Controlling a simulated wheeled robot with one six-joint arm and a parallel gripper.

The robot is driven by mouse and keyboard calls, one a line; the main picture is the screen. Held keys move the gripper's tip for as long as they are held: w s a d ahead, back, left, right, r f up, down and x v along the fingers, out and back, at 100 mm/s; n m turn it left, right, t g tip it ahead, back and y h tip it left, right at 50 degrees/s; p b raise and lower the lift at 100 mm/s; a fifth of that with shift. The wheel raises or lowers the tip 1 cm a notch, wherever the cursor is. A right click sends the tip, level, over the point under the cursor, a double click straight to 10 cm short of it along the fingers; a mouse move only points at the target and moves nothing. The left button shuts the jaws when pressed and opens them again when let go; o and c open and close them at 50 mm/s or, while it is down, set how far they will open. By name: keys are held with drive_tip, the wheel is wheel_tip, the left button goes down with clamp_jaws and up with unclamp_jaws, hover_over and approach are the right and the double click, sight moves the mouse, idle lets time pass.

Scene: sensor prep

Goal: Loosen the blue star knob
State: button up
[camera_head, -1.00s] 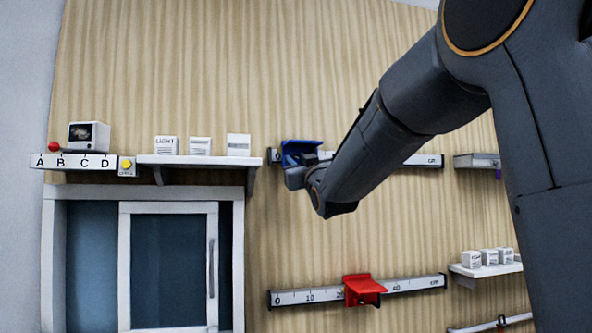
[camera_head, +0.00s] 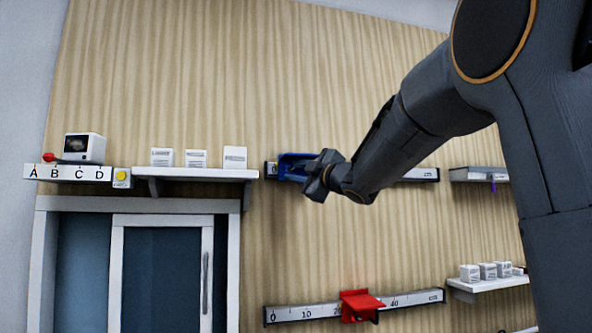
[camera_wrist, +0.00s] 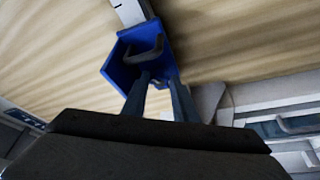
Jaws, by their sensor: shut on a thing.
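The blue carriage (camera_head: 287,164) sits near the left end of the upper ruler rail. In the wrist view the blue carriage (camera_wrist: 120,66) is an angled open shape with a dark curved piece inside it. My gripper (camera_head: 306,178) reaches the carriage from the right. In the wrist view the two fingers of my gripper (camera_wrist: 160,82) are at the carriage's lower edge, shut on a small part there, which I take to be the blue star knob. The knob is mostly hidden by the fingers, and its star shape cannot be made out.
A red carriage (camera_head: 358,304) sits on the lower ruler rail (camera_head: 412,299). A white shelf (camera_head: 205,174) with several small boxes is left of the blue carriage, above a sliding-door cabinet (camera_head: 160,265). Another shelf (camera_head: 490,287) is at the lower right.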

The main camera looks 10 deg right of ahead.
drive_tip(key=shift+r+n+g+p, duration=0.1)
drive_tip(key=shift+n+g+p, duration=0.2)
drive_tip(key=shift+n, duration=0.3)
drive_tip(key=o, duration=1)
drive_tip(key=shift+o, duration=0.3)
drive_tip(key=shift+r, duration=0.15)
